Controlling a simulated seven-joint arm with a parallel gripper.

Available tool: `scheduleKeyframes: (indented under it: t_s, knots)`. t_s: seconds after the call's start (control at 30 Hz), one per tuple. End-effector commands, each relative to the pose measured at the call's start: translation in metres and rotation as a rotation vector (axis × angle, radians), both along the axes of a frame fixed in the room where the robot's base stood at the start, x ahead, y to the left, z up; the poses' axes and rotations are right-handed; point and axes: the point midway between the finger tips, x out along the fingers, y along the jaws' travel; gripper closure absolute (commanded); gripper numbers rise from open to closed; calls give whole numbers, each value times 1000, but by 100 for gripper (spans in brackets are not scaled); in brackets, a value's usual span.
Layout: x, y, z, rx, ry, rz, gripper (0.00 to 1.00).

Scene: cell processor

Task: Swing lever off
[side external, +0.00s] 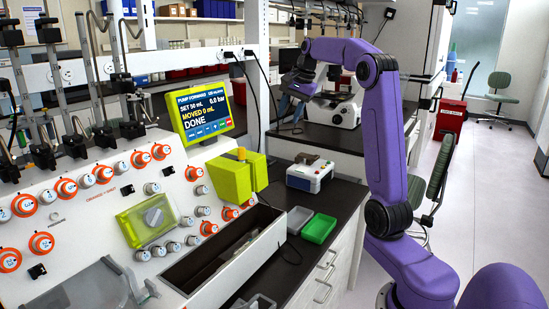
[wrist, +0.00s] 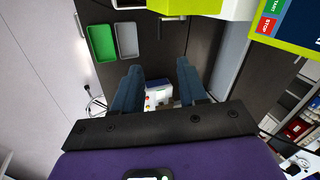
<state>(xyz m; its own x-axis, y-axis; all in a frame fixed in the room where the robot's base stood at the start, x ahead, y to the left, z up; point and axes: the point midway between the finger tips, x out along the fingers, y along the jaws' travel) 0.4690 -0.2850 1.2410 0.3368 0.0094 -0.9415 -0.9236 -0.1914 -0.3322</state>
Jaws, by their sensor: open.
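No part is clearly marked as the lever. In the side view, a yellow-green block (side external: 236,181) with a small yellow piece (side external: 241,153) on top stands at the panel's right end, and a grey knob (side external: 154,216) sits on a yellow-green plate. My gripper (side external: 287,103) is up above the bench, right of the screen, apart from the panel. In the wrist view, my gripper (wrist: 158,66) has its two dark blue fingers spread, with nothing held between them. Part of a yellow-green housing (wrist: 212,6) shows at that view's top edge.
The screen (side external: 205,109) reads "DONE" and "MOVED 0 mL". A white box with buttons (side external: 310,173) stands on the bench, also visible between my fingers in the wrist view (wrist: 157,89). A green tray (side external: 319,229) and a grey tray (side external: 298,219) lie nearer. Upright posts crowd the left.

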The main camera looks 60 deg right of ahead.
Motion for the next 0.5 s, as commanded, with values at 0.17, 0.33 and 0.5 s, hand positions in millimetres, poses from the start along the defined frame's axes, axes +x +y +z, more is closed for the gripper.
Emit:
scheduleKeyframes:
  t_s: [0.17,0.33,0.5]
  knots:
    - [2,-1,2,44,22,-154,58]
    - [3,-1,-4,56,28,-189,58]
    - [10,0,-26,56,30,-186,58]
